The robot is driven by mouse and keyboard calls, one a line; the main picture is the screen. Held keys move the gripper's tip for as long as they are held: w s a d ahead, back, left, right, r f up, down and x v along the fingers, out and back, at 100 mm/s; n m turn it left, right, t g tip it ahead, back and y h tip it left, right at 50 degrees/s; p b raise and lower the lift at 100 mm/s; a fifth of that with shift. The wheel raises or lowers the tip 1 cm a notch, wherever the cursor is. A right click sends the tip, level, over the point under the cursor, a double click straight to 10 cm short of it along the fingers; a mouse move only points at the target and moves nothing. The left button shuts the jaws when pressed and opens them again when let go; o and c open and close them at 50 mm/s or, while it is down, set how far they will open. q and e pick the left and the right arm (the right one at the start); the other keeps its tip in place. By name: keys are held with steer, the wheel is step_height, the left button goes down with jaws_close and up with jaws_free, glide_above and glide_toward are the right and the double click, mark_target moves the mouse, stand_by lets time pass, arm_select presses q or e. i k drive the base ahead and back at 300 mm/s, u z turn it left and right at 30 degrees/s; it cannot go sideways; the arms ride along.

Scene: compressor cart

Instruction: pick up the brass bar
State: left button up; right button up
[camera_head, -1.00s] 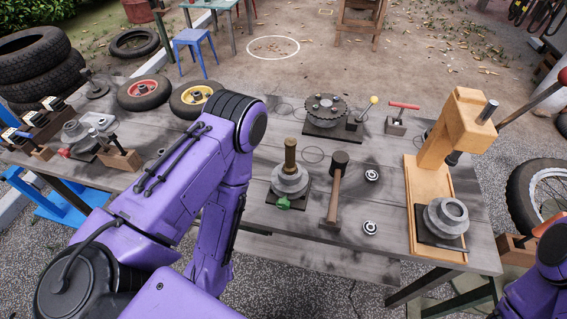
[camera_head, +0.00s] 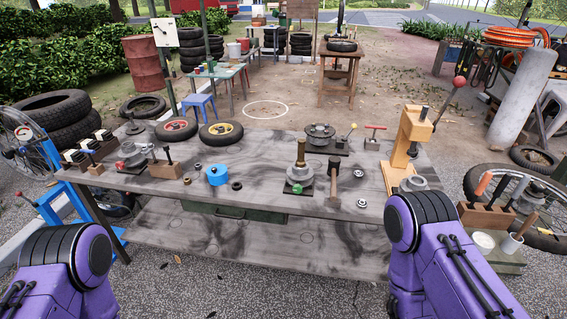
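The brass bar (camera_head: 301,153) stands upright in a grey round holder (camera_head: 299,174) with a green knob, on the workbench right of its middle. Its lower end is hidden inside the holder. Neither gripper shows in the head view. Only purple and black links of my two arms show, at the lower left and lower right, apart from the bar.
The grey wooden workbench (camera_head: 255,165) also holds a mallet (camera_head: 335,176) just right of the bar, a blue round container (camera_head: 217,175), an orange press (camera_head: 405,145) and a geared turntable (camera_head: 320,135). Bare wood lies between the blue container and the holder.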

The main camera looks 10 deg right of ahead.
mark_target(300, 162)
steer(key=z, duration=0.65)
steer(key=i, duration=0.55)
steer(key=z, duration=0.5)
